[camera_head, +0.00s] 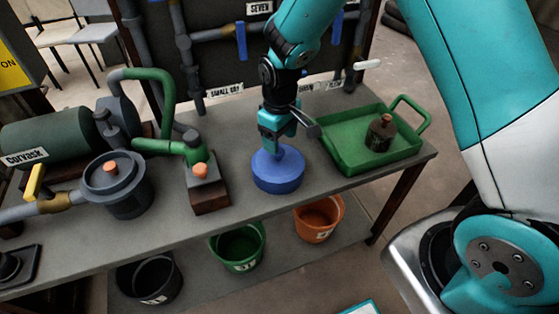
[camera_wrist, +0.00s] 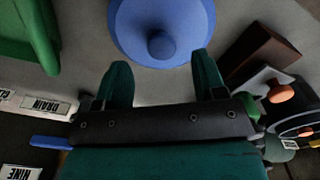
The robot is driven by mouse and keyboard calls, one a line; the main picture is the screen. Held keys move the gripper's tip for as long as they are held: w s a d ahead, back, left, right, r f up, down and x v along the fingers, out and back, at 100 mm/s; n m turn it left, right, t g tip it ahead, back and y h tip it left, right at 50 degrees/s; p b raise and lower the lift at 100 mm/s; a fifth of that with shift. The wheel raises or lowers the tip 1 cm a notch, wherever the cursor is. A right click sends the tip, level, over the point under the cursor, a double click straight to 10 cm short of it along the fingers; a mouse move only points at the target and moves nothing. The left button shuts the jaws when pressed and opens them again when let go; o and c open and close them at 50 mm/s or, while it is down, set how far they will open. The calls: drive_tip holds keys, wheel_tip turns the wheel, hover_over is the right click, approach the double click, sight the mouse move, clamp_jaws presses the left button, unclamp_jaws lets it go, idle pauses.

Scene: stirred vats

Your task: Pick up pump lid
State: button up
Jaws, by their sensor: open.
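The pump lid, as I take it, is a blue round disc (camera_head: 277,178) with a knob on top, lying on the grey bench. In the wrist view the blue lid (camera_wrist: 185,20) is at the top, with its round knob toward the middle. My gripper (camera_head: 278,145) is above the lid, pointing down, and hides part of the knob in the head view. In the wrist view my gripper (camera_wrist: 160,70) is open, its two dark green fingers apart and nothing between them. The knob appears just beyond the fingertips; I cannot tell the exact height gap.
A green tray (camera_head: 345,159) with a small brown bottle (camera_head: 380,133) is right of the lid. Left are a valve block (camera_head: 208,192) with an orange knob and a grey round vessel (camera_head: 118,190). Pipes and labels stand behind. Buckets (camera_head: 238,249) sit on the lower shelf.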

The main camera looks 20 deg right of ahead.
sight(278, 163)
drive_tip(key=shift+w+a+f, duration=0.1)
drive_tip(key=shift+f, duration=2.7)
drive_tip(key=shift+c, duration=0.4)
drive_tip(key=c, duration=1)
